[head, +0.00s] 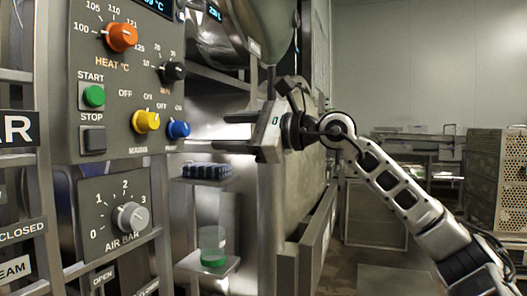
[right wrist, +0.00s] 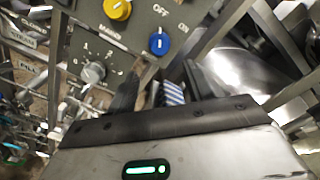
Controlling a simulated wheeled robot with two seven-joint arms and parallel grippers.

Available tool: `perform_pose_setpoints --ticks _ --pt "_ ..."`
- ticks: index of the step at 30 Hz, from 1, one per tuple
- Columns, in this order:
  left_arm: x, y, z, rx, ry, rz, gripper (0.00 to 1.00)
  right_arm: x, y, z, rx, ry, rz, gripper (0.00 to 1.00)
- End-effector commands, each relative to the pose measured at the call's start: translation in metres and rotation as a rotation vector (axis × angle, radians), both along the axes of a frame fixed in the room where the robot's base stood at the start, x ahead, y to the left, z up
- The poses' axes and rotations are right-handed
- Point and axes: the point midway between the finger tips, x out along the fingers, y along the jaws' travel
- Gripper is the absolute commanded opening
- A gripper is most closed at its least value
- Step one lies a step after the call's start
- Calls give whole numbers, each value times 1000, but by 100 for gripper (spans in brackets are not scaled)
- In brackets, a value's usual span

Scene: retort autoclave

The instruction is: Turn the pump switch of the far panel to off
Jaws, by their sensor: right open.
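The grey panel (head: 112,62) fills the left of the head view. Its lower row has a yellow knob (head: 146,121) and a blue knob (head: 178,129), both with OFF and ON marks. The label under the blue knob is not readable, so I cannot tell which is the pump switch. My right gripper (head: 230,132) is open and empty, fingers toward the panel, to the right of the blue knob and apart from it. In the right wrist view the blue knob (right wrist: 159,43), with a white pointer line, lies beyond the open fingers (right wrist: 165,90). My left gripper is not in view.
Nearby are the orange heat knob (head: 122,37), black knob (head: 172,72), green start button (head: 93,96) and air bar dial (head: 130,217). A blue-topped rack (head: 207,171) and a cup with green contents (head: 213,246) stand on small shelves below my gripper.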

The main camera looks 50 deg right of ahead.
Motion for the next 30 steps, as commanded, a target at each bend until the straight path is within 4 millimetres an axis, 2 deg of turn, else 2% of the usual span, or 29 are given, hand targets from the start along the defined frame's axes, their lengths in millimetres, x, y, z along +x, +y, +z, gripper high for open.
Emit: perform_pose_setpoints --ticks 1,6,12,30 --pt "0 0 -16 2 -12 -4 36 -11 -6 -12 -4 0 -7 52" --pt "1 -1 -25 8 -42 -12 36 -40 -17 -8 -1 -1 -2 52" --pt "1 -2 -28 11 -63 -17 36 -60 -25 -3 0 -2 -1 52" --pt "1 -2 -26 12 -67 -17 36 -65 -27 0 0 -1 1 52"
